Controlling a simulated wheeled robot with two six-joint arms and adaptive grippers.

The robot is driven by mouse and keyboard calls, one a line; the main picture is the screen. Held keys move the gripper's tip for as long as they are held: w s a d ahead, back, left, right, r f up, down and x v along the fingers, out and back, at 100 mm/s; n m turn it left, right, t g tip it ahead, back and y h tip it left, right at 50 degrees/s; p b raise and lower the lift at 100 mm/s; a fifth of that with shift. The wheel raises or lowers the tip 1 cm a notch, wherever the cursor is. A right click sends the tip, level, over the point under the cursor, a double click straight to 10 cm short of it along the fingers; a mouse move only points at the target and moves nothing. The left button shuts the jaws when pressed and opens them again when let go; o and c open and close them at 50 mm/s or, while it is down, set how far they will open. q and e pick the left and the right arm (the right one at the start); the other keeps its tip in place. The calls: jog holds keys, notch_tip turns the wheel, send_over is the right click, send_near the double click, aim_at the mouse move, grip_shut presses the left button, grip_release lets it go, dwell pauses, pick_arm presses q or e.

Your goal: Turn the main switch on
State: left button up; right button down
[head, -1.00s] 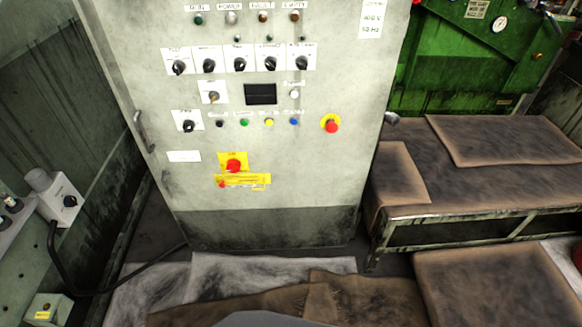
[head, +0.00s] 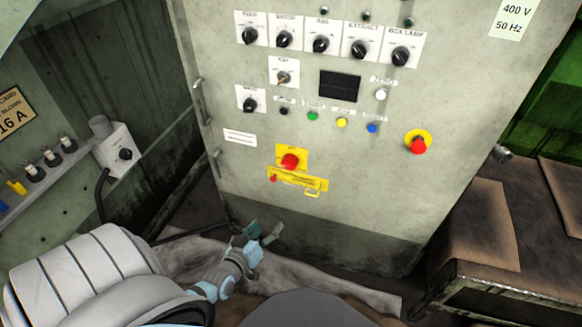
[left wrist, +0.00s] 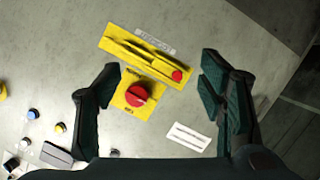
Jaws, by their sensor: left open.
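The main switch (head: 290,161) is a red rotary knob on a yellow plate, low on the pale cabinet front. Below it is a yellow bar (head: 298,180) with a small red part at its left end. In the left wrist view the red knob (left wrist: 136,96) shows between my two spread fingers, with the yellow bar (left wrist: 145,55) above it. My left gripper (head: 264,232) is open and empty, below and left of the switch and apart from it. It also shows open in the left wrist view (left wrist: 158,68). My right gripper is not in view.
A red emergency button (head: 418,145) on a yellow ring sits to the right. Rows of black knobs (head: 321,44) and small coloured buttons are above. A brown-topped bench (head: 490,225) stands at right, a wall box (head: 122,150) at left. The space before the lower cabinet is clear.

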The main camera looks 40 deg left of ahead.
pick_arm(q)
jog(key=w+a+r+n+t+y+b, duration=0.1)
jog(key=w+a+r+n+t+y, duration=0.2)
jog(key=r, duration=0.5)
jog(key=h+b, duration=0.1)
jog(key=b, duration=0.1)
send_near(288, 167)
jog(key=w, duration=0.1)
jog(key=b+x, duration=0.1)
jog(key=x, duration=0.3)
jog(key=b+x, duration=0.2)
jog(key=x, duration=0.2)
jog(key=shift+a+f, duration=0.2)
jog(key=shift+a, duration=0.05)
jog(key=shift+w, duration=0.25)
jog(key=shift+w+r, duration=0.1)
jog(key=shift+r, duration=0.1)
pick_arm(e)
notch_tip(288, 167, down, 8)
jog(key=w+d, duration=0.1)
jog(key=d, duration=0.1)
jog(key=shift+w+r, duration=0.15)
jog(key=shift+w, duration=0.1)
pick_arm(q)
jog(key=c, duration=1.2)
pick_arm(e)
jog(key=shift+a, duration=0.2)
